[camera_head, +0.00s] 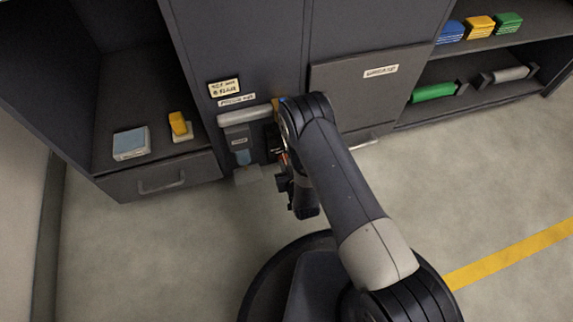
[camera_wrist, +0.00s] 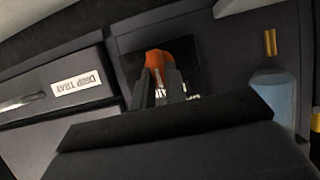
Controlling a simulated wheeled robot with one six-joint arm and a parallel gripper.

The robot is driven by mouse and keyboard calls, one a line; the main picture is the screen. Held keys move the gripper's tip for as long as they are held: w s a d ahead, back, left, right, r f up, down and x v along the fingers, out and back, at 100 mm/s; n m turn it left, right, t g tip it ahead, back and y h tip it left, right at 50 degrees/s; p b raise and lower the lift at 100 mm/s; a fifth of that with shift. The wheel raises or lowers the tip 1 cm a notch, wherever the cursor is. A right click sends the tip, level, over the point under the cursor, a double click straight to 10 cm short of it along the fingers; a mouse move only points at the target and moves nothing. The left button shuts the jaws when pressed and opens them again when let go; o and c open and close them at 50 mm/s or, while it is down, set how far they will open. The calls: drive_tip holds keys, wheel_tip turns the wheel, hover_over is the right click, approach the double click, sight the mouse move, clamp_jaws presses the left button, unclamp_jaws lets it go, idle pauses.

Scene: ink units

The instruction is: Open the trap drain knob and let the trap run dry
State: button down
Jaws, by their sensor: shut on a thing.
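The orange trap drain knob (camera_wrist: 156,60) sits on a dark square plate (camera_wrist: 186,62) in the wrist view. My gripper (camera_wrist: 160,82) has its two dark fingers closed on the knob, one on each side, and they hide part of it. White lettering on the plate shows partly behind the fingers. In the head view a small bit of orange (camera_head: 285,158) shows beside my arm; the fingertips are mostly hidden there.
A panel labelled DRIP TRAY (camera_wrist: 76,86) lies left of the knob in the wrist view. A pale horizontal bar (camera_head: 245,113) crosses above the container. Shelves hold a yellow block (camera_head: 178,123) at left and a green roll (camera_head: 433,92) at right. Open floor lies in front.

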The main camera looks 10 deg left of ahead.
idle(0.3)
drive_tip(key=shift+w+d+f+m+g+y, duration=0.2)
drive_tip(key=shift+m+y, duration=1.05)
drive_tip(key=shift+m, duration=0.95)
drive_tip(key=shift+w+d+f+m+g+y, duration=0.1)
drive_tip(key=shift+d+f+m+y, duration=0.2)
drive_tip(key=shift+m+y, duration=1.45)
drive_tip(key=shift+w+d+f+m+g+y, duration=0.2)
drive_tip(key=shift+m+y, duration=0.6)
drive_tip(key=shift+m, duration=1.85)
drive_tip(key=shift+s+f, duration=0.1)
drive_tip(key=c, duration=1.4)
unclamp_jaws()
drive_tip(key=shift+c, duration=0.2)
